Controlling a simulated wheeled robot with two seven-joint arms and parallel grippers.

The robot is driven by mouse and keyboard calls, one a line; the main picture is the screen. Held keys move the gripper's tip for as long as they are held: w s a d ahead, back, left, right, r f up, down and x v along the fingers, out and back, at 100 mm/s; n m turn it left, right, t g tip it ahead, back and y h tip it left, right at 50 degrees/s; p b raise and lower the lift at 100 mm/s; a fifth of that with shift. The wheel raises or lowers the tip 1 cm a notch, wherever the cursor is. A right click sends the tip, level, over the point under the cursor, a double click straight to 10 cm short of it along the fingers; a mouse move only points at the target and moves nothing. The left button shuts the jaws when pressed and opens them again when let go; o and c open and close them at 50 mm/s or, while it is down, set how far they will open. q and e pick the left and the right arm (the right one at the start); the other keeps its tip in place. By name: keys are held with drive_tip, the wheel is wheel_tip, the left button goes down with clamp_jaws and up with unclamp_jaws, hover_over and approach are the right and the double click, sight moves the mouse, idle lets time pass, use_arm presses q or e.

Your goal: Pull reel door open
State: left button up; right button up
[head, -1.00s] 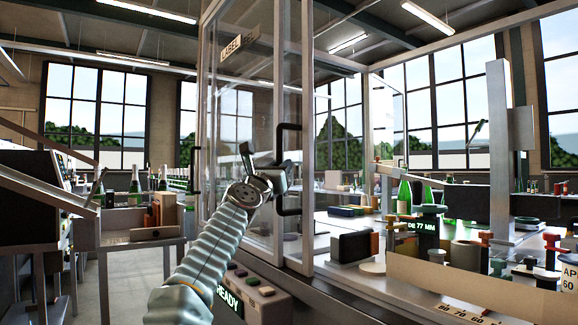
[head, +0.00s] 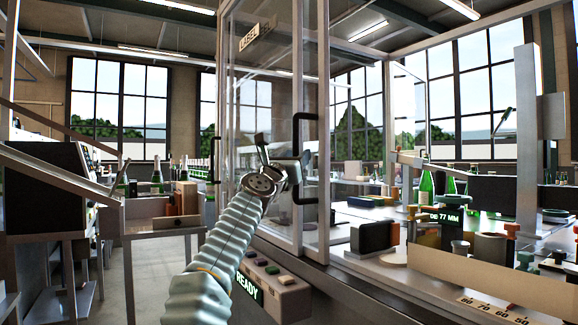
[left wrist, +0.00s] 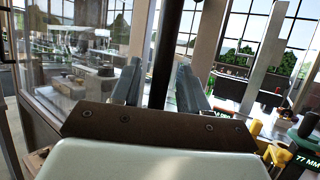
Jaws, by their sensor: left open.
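The glass door (head: 270,110) of the cabinet stands in a grey metal frame and looks closed. A black upright bar handle (head: 297,140) is on its right edge. My left gripper (head: 281,156) is at the handle, open, with its fingers raised toward it. In the left wrist view, the handle (left wrist: 166,50) runs upright between the two spread fingers of my left gripper (left wrist: 160,86). I cannot tell whether either finger touches it. My right gripper is in no view.
A button box with a READY display (head: 270,283) sits below the door. A bench with bottles and a block (head: 376,238) lies to the right. A small table (head: 150,226) stands at the left. A second black handle (head: 214,160) shows on the cabinet's far left side.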

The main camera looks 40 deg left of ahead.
use_arm(q)
drive_tip(key=b+v, duration=0.6)
drive_tip(key=v, duration=0.7)
drive_tip(key=shift+s+f, duration=0.15)
drive_tip(key=shift+s, duration=0.05)
